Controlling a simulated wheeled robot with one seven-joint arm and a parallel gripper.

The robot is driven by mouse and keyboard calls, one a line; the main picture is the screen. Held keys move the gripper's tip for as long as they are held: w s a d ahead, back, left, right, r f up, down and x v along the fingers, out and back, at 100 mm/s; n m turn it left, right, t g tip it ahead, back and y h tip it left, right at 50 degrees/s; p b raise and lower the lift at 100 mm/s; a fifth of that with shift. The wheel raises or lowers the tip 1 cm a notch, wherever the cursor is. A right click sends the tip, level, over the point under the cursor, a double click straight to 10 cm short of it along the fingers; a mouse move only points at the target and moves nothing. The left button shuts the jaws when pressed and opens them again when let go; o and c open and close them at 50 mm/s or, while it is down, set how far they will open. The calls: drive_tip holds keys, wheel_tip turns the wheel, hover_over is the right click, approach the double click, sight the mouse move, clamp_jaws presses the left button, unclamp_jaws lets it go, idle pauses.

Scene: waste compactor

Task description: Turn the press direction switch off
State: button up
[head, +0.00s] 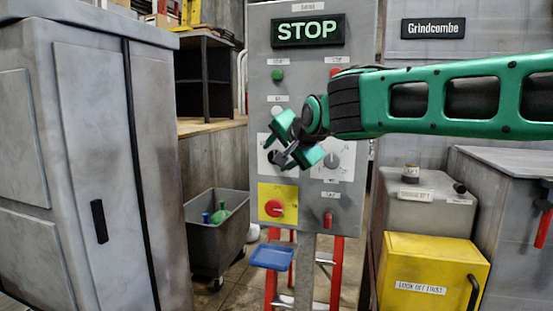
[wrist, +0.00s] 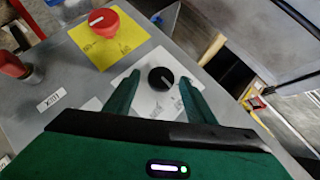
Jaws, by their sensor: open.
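The grey control panel (head: 355,100) stands upright with a lit STOP sign (head: 308,30) at its top. On a white plate is a round black knob (wrist: 161,78) with a pale pointer line; its label is not readable, so I cannot confirm it is the press direction switch. In the head view my gripper (head: 287,158) is in front of this plate and partly hides the knob. In the wrist view my gripper (wrist: 160,84) is open, with one finger on each side of the knob. I cannot tell whether the fingers touch it.
A grey dial (head: 332,160) is right of the gripper. A red knob (head: 274,208) on a yellow plate and a red switch (head: 327,219) are below. A grey cabinet (head: 90,150) stands left, a dark bin (head: 215,245) behind, and a yellow box (head: 425,285) right.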

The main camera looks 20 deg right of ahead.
drive_tip(key=shift+s+r, duration=0.1)
drive_tip(key=v, duration=1)
drive_tip(key=shift+s, duration=0.2)
drive_tip(key=shift+d, duration=0.1)
drive_tip(key=s+d+f+n+g+h, duration=0.15)
drive_tip(key=s+d+f+g, duration=0.3)
drive_tip(key=d+f, duration=0.65)
drive_tip(key=s+d+f+n+g, duration=0.2)
drive_tip(key=s+f+g, duration=0.2)
drive_tip(key=s+f, duration=0.7)
drive_tip(key=s+d+f+n+g+y, duration=0.1)
drive_tip(key=s+f+g, duration=0.3)
drive_tip(key=s+f, duration=0.8)
drive_tip(key=shift+s+d+n, duration=0.35)
drive_tip(key=shift+s+d, duration=0.5)
drive_tip(key=shift+s, duration=0.1)
drive_tip(key=shift+r+y, duration=0.1)
drive_tip(key=shift+y, duration=0.15)
drive_tip(key=c, duration=0.5)
drive_tip(key=shift+w+a, duration=0.1)
drive_tip(key=shift+a, duration=0.05)
